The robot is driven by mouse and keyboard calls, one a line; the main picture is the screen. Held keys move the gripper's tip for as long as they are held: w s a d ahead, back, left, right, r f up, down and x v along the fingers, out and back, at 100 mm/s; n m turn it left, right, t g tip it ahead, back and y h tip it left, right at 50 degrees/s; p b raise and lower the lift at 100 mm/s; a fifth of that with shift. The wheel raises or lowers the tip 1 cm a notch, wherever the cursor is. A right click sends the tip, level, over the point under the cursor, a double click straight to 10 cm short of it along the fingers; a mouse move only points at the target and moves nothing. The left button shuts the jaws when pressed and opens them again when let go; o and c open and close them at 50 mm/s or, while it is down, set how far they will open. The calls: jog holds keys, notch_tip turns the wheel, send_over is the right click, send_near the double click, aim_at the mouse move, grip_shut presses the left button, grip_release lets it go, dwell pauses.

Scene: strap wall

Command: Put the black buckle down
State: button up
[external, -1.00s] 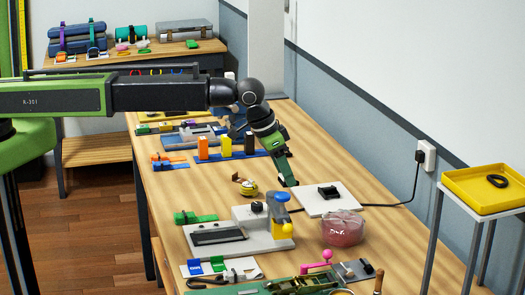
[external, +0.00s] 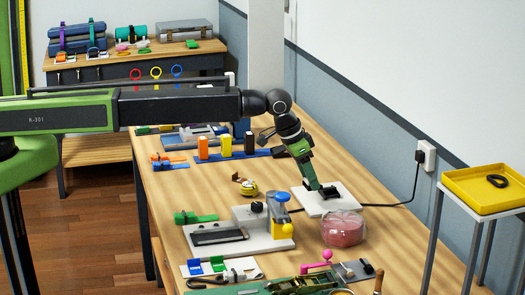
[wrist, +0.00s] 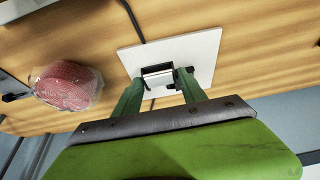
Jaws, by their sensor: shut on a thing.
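The black buckle (external: 328,190) is at the white square plate (external: 312,204) on the workbench. My gripper (external: 324,191) has come down over the plate and is shut on the buckle, partly covering it in the external view. In the wrist view the green fingers of my gripper (wrist: 160,92) reach to both sides of the dark buckle (wrist: 158,76), over the middle of the white plate (wrist: 200,52). I cannot tell whether the buckle touches the plate.
A black cable (external: 385,205) runs from the plate to a wall socket. A grey device with a blue and yellow post (external: 265,230) stands to the left. A yellow tray (external: 485,188) is at right.

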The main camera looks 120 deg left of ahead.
aim_at(308, 185)
jog(key=shift+a+f, duration=0.5)
jog(key=shift+a, duration=0.25)
notch_tip(308, 185, down, 4)
jog(key=b, duration=0.4)
jog(key=shift+f+b, duration=0.15)
jog(key=shift+b, duration=0.15)
jog(key=shift+r, duration=0.25)
jog(key=shift+f, duration=0.25)
jog(key=o, duration=1.5)
jog(key=shift+r, duration=0.1)
jog(key=shift+r+p, duration=0.3)
jog(key=shift+p, duration=0.1)
jog(key=p+v, duration=1)
jog(key=v, duration=0.1)
jog(key=shift+s+d+r+p, duration=0.2)
jog(key=shift+r+p, duration=0.1)
jog(key=shift+p, duration=0.1)
